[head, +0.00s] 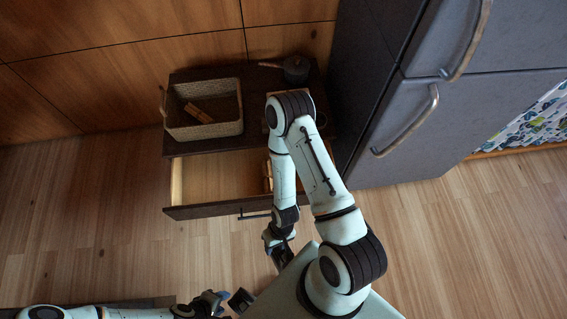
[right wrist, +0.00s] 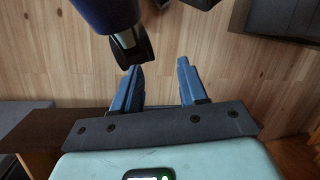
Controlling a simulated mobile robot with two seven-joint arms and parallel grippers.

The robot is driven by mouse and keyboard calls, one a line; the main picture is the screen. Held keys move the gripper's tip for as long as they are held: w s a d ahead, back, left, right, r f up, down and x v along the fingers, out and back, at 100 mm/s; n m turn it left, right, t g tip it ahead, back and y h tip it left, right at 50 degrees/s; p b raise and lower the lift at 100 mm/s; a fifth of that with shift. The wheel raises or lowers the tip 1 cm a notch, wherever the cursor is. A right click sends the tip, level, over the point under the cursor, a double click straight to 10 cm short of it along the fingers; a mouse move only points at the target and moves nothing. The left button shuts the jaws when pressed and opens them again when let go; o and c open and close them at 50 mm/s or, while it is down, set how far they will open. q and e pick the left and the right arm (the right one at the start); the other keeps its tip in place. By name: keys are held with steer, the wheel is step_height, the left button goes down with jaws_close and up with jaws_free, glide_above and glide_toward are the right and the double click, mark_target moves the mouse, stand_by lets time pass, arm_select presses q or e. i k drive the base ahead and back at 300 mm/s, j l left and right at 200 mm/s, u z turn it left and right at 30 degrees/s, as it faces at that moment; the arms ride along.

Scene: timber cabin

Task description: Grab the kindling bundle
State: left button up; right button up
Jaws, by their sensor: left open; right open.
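Brown wooden pieces (head: 199,112), which look like the kindling bundle, lie inside a woven basket (head: 240,124) on the dark cabinet top. More wooden-coloured pieces (head: 268,177) show at the right end of the open drawer (head: 218,178), largely hidden by my right arm; I cannot tell which is the bundle. My right gripper (head: 281,256) hangs below the drawer front, apart from it. In the right wrist view, its blue fingers (right wrist: 159,85) are apart with nothing between them. My left gripper (head: 222,302) is open and low at the bottom edge, away from the cabinet.
A dark pot (head: 295,68) stands at the back right of the cabinet top. A grey fridge (head: 390,125) with long handles stands close on the right. The drawer sticks out with a bar handle (head: 254,215) on its front. The plank floor (head: 90,220) at left is clear.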

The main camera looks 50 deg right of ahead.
mark_target(267, 168)
steer(key=z, duration=1.4)
steer(key=k+l+u, duration=0.1)
steer(key=k, duration=0.2)
steer(key=i+l, duration=0.15)
steer(key=l, duration=0.15)
steer(key=i+l, duration=0.2)
steer(key=l+u, duration=0.1)
steer(key=u, duration=0.75)
steer(key=l+u, duration=0.15)
steer(key=u, duration=0.25)
steer(key=l+u, duration=0.1)
steer(key=u, duration=0.3)
